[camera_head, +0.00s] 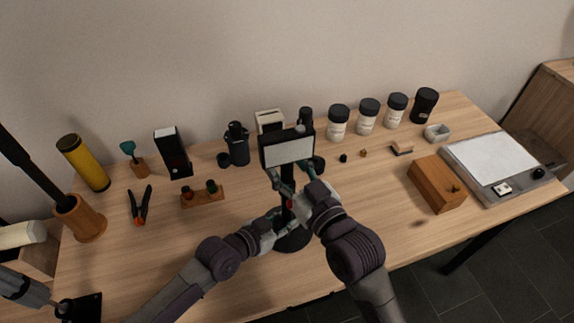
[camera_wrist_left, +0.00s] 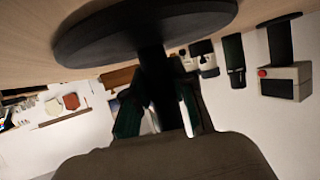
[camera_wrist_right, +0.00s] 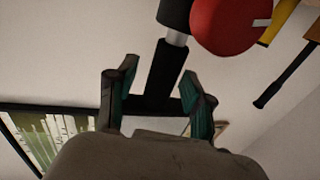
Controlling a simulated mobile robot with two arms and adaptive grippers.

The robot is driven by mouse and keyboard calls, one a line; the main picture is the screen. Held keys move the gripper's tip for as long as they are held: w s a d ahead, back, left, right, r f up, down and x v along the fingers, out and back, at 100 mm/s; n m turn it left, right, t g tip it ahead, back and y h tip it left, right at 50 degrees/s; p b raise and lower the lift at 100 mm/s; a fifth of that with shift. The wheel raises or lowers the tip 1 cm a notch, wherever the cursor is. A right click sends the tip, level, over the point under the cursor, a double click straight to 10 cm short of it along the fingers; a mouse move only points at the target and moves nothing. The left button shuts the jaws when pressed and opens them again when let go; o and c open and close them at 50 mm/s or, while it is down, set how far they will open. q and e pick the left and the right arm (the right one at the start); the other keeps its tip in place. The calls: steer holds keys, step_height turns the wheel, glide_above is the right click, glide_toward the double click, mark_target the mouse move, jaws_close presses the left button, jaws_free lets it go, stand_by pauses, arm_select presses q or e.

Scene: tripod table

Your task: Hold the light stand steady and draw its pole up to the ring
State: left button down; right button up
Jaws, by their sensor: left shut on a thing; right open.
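The light stand has a flat lamp panel (camera_head: 287,152) on a black pole above a round black base (camera_head: 293,239) on the table. My left gripper (camera_head: 277,222) is shut on the lower pole (camera_wrist_left: 152,65), close above the base, which shows in the left wrist view (camera_wrist_left: 90,40). My right gripper (camera_head: 283,182) is open below the panel. In the right wrist view its fingers (camera_wrist_right: 160,92) stand either side of the black upper pole (camera_wrist_right: 165,72). A red knob (camera_wrist_right: 228,22) and a short silver section (camera_wrist_right: 178,38) show there; whether the silver is the ring, I cannot tell.
Several lidded jars (camera_head: 338,124) and a black binocular-like item (camera_head: 236,145) stand behind the stand. A wooden box (camera_head: 437,184) and a light pad (camera_head: 492,157) are to the right. Pliers (camera_head: 141,206) and a small wooden rack (camera_head: 203,197) lie left. The front table is mostly clear.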

mark_target(291, 160)
jaws_close()
steer(key=shift+r, duration=1.8)
jaws_free()
steer(key=shift+f, duration=0.1)
steer(key=v, duration=0.7)
steer(key=shift+s+d, duration=0.15)
steer(key=shift+s, duration=0.05)
